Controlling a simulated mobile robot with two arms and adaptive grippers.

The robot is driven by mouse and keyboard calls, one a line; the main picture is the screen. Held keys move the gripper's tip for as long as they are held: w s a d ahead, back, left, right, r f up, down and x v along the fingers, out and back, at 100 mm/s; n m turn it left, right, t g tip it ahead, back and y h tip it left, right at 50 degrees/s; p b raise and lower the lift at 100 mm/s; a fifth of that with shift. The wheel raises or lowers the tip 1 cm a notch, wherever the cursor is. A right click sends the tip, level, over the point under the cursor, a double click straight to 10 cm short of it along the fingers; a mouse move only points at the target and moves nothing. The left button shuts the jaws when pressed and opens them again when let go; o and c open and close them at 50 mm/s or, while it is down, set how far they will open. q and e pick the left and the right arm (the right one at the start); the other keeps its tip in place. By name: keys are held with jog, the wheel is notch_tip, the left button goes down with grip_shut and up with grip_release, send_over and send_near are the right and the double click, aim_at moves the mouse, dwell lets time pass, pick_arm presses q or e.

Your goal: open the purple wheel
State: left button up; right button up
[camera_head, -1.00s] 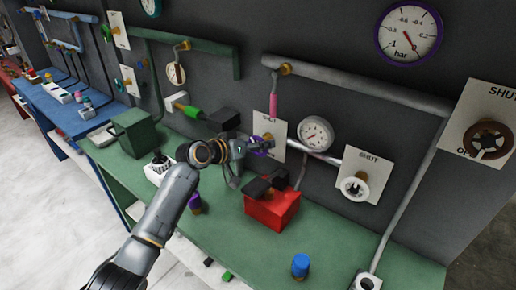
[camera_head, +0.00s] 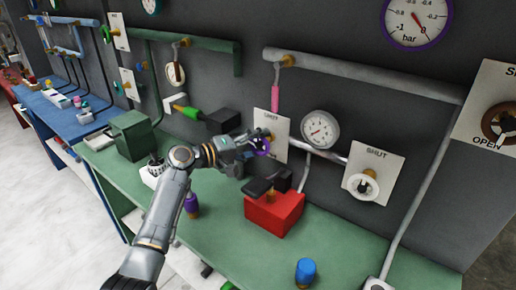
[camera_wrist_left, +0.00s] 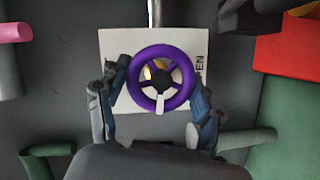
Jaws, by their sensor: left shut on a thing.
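The purple wheel (camera_head: 261,146) is mounted on a white label plate (camera_head: 271,124) on the dark wall. In the left wrist view the wheel (camera_wrist_left: 162,78) is seen face on, with a white pointer at its lower side and the word "OPEN" partly visible on the plate to its right. My left gripper (camera_head: 257,144) has its fingers on either side of the wheel, and it also shows in the left wrist view (camera_wrist_left: 158,92). It is shut on the rim. My right gripper is not in view.
A red box (camera_head: 274,212) with dark parts on top stands on the green bench just right of my left gripper. A round gauge (camera_head: 320,129) and a white wheel (camera_head: 362,186) are to the right. A blue-capped item (camera_head: 305,271) stands near the bench front.

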pick_arm(q)
jog(key=shift+n, duration=0.5)
jog(key=o, duration=1.2)
jog(key=shift+c, duration=0.2)
jog(key=shift+a, duration=0.1)
jog(key=f+v, duration=0.1)
jog(key=v, duration=1)
jog(key=shift+s+a+r, duration=0.2)
jog(key=shift+a+r, duration=0.15)
jog(key=shift+a, duration=0.1)
